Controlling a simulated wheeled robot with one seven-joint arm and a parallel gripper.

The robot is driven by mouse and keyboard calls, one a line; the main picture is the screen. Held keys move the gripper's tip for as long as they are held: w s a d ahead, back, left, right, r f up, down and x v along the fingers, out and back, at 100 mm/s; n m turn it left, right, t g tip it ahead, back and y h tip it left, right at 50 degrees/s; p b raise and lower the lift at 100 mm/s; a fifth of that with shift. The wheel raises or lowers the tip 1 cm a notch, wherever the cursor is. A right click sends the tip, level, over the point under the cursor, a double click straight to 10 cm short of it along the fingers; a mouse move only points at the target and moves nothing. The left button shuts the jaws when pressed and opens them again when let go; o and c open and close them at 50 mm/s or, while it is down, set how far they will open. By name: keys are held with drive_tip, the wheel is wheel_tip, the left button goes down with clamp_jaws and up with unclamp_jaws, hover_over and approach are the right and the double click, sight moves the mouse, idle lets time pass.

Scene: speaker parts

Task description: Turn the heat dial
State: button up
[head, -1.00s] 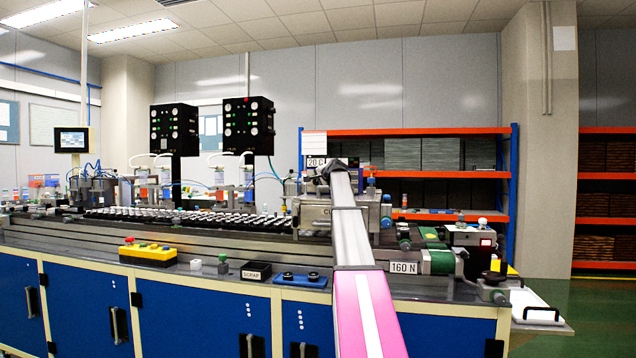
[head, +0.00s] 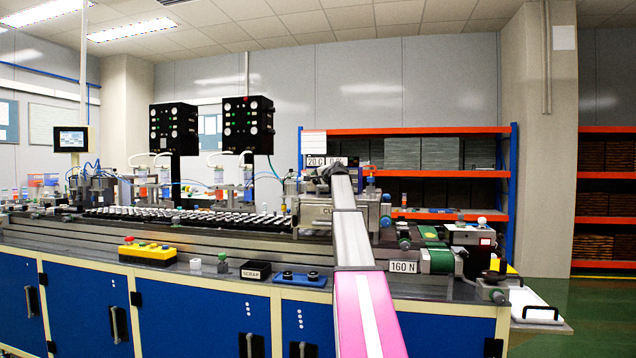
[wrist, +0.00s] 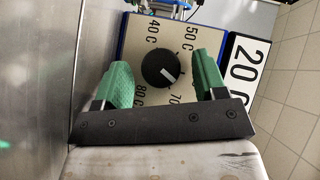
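The heat dial (wrist: 159,68) is a round black knob with a white pointer line on a cream panel (wrist: 135,60). The pointer slants to the lower right, towards the partly hidden "70" mark. The marks 40 C, 50 C and 80 C also show. My gripper (wrist: 161,62) is open, with one green finger on each side of the dial. I cannot tell whether the fingers touch it. The right finger hides part of the scale. In the head view my gripper (head: 333,169) is a small dark shape near the clear-fronted station's top, and the dial is hidden.
A "20 C" sign (wrist: 244,66) stands right of the panel; it also shows in the head view (head: 315,162). A metal wall (wrist: 40,70) runs close along the left in the wrist view. The "160 N" sign (head: 403,267) is at the bench front.

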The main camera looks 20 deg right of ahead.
drive_tip(key=shift+r, duration=0.6)
drive_tip(key=shift+o, duration=0.3)
wheel_tip(320, 180, up, 3)
drive_tip(key=shift+w+d, duration=0.1)
drive_tip(key=shift+w, duration=0.05)
drive_tip(key=s+a+r, duration=0.1)
drive_tip(key=a+r, duration=0.1)
drive_tip(key=a, duration=0.2)
drive_tip(key=s+a+r, duration=0.1)
drive_tip(key=a+r, duration=0.1)
drive_tip(key=a, duration=0.1)
drive_tip(key=s+a+r, duration=0.1)
drive_tip(key=a+r, duration=0.2)
drive_tip(key=a, duration=0.1)
drive_tip(key=shift+a, duration=0.3)
drive_tip(key=shift+c, duration=0.3)
